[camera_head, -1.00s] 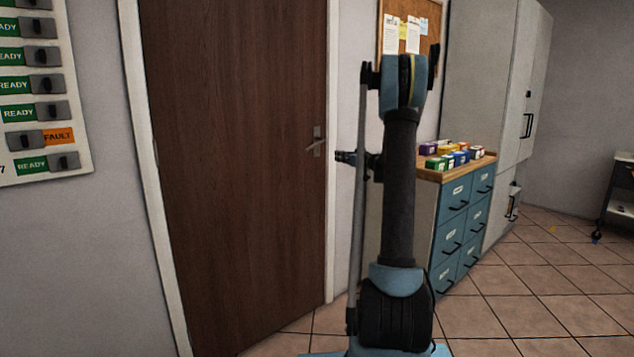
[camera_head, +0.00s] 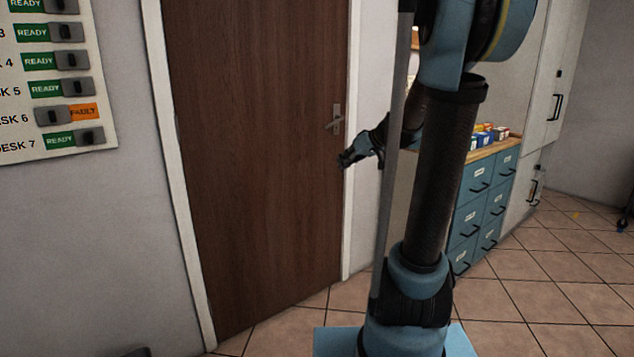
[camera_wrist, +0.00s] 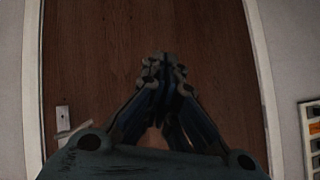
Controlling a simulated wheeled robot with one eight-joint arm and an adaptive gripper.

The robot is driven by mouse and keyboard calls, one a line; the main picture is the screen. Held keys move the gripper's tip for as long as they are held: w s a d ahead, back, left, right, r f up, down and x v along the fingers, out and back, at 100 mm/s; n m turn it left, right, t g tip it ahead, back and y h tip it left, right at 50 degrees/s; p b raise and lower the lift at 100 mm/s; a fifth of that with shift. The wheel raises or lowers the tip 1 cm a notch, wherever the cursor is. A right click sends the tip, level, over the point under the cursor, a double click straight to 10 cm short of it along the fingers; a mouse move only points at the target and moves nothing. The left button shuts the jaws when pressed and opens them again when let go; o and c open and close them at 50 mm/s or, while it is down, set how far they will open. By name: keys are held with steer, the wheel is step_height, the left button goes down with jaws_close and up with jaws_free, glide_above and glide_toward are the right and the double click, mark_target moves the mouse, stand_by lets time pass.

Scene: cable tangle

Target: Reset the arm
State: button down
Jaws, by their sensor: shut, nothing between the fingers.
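My gripper (camera_head: 347,160) points left from behind my arm column in the head view, in front of the right part of a closed brown door. In the wrist view my gripper (camera_wrist: 163,68) has its fingers together with nothing between them, and the brown door (camera_wrist: 100,60) fills the background. My upper arm stands upright and large in the head view and hides part of the forearm.
The door handle (camera_head: 336,120) is just above my gripper in the head view. A wall board (camera_head: 50,90) with READY and FAULT labels hangs at left. A blue drawer cabinet (camera_head: 482,205) with small boxes on top stands at right. Tiled floor (camera_head: 540,310) is clear at lower right.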

steer(key=s+d+f+m+g+h, duration=0.1)
steer(key=s+f, duration=0.4)
steer(key=s, duration=0.6)
steer(key=s+d+f+m+g+h, duration=0.2)
steer(key=s+d+f+h, duration=0.2)
steer(key=s, duration=0.7)
steer(key=s+d+f+m+g+h, duration=0.1)
steer(key=s+d+f+m+h, duration=0.1)
steer(key=s+f, duration=0.6)
steer(key=s+d+h, duration=0.1)
steer(key=s+d, duration=0.1)
steer(key=s, duration=0.1)
steer(key=shift+d+m, duration=0.3)
steer(key=shift+s+a, duration=0.1)
